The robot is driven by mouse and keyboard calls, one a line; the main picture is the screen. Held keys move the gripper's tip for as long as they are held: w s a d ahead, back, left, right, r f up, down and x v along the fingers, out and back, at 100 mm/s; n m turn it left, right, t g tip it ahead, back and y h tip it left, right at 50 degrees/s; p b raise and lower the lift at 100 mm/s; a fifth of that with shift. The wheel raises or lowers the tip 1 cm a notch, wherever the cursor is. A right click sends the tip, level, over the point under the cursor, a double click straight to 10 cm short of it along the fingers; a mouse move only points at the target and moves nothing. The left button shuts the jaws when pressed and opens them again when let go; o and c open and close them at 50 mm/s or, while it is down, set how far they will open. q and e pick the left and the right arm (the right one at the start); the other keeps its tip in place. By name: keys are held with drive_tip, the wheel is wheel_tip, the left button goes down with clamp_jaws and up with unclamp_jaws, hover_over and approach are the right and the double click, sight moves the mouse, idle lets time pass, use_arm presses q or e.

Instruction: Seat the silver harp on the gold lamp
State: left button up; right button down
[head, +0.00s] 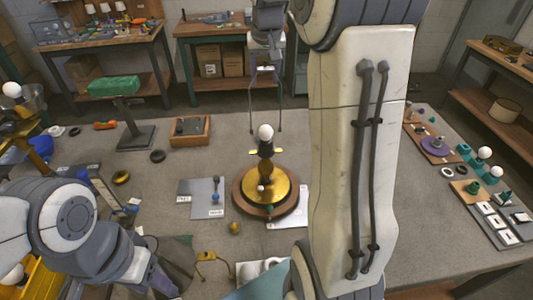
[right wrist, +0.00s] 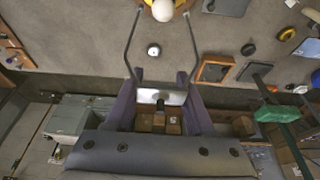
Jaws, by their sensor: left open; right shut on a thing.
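The gold lamp (head: 284,190) stands on a round wooden base mid-table, with a white bulb (head: 265,132) on top and small gold arms just below it. My right gripper (head: 265,68) is above the lamp, shut on the silver harp (head: 250,98). The harp's two legs hang down, their lower ends on either side of the bulb and seemingly just above the gold arms. In the right wrist view the harp (right wrist: 132,45) spreads from the gripper (right wrist: 162,95) towards the bulb (right wrist: 162,10). My left gripper (head: 166,284) is open at lower left, apart from the lamp; its fingers are partly hidden.
Grey plates (head: 201,188) lie left of the lamp and a white card (head: 288,220) lies partly under its right side. A wooden tray (head: 190,130) and a dark stand (head: 137,137) are behind left. Bulbs and small parts line the right edge. My right arm hides table right of the lamp.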

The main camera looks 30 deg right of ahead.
drive_tip(key=shift+f+b, duration=0.55)
drive_tip(key=shift+f, duration=0.45)
wheel_tip(320, 180, down, 3)
drive_tip(key=shift+f+b, duration=0.2)
drive_tip(key=shift+b, duration=1)
drive_tip(key=shift+f+b, duration=0.65)
drive_tip(key=shift+f, duration=0.55)
idle(1.0)
drive_tip(key=shift+c, duration=0.9)
unclamp_jaws()
